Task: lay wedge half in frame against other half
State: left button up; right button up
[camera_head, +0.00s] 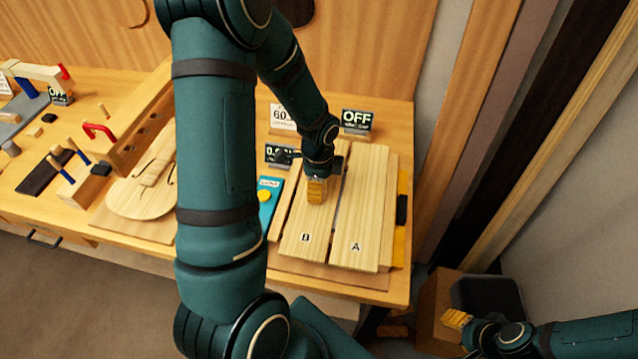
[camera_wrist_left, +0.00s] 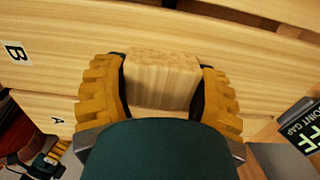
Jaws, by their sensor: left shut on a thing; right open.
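Two long pale wood wedge halves lie side by side in a frame on the bench. Half B (camera_head: 301,245) is on the left and half A (camera_head: 358,235) on the right, with a thin dark gap between them. Both labels also show in the left wrist view, B (camera_wrist_left: 45,60) above A (camera_wrist_left: 45,105). My left gripper (camera_head: 317,190) is over half B, its fingers closed on both sides of a small wood block (camera_wrist_left: 162,78) on that half. Whether half B is lifted is unclear. My right gripper (camera_head: 457,319) is open and empty, off the bench at lower right.
An OFF display (camera_head: 357,119) and other small displays stand behind the frame. A violin plate (camera_head: 142,195) and several clamps and tools occupy the left bench. A box (camera_head: 437,300) stands below at right.

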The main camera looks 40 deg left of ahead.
pick_arm(q)
jog(key=shift+w+d, duration=0.3)
jog(key=shift+d, duration=0.25)
dwell(0.9)
jog(key=o, duration=1.4)
